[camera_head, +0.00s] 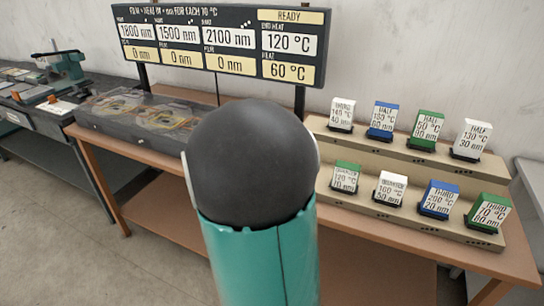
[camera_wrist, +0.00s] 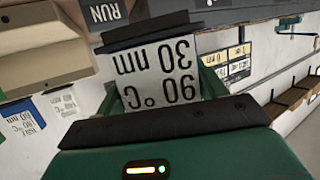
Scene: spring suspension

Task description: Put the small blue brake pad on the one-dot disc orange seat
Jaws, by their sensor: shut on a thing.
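In the wrist view my gripper (camera_wrist: 163,88) is shut on a block with a white label (camera_wrist: 158,68) reading 90 °C and 30 nm upside down. Its green fingers flank the block. The block's dark end shows at the top; the colour of its other end is hidden by the gripper. In the head view my teal arm hides the gripper and block. Two blue-topped blocks (camera_head: 382,122) and (camera_head: 439,199) stand on the stepped rack. Yellow-orange ring shapes (camera_head: 122,106) lie in a low clear-topped case at left; dot marks and seats cannot be made out there.
The beige stepped rack (camera_head: 325,190) holds several white, green and blue-topped blocks at right. A display board (camera_head: 217,40) stands behind the bench, reading READY, 120 °C and 60 °C. A dark RUN panel (camera_wrist: 104,10) shows in the wrist view. Another workbench (camera_head: 40,125) is at far left.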

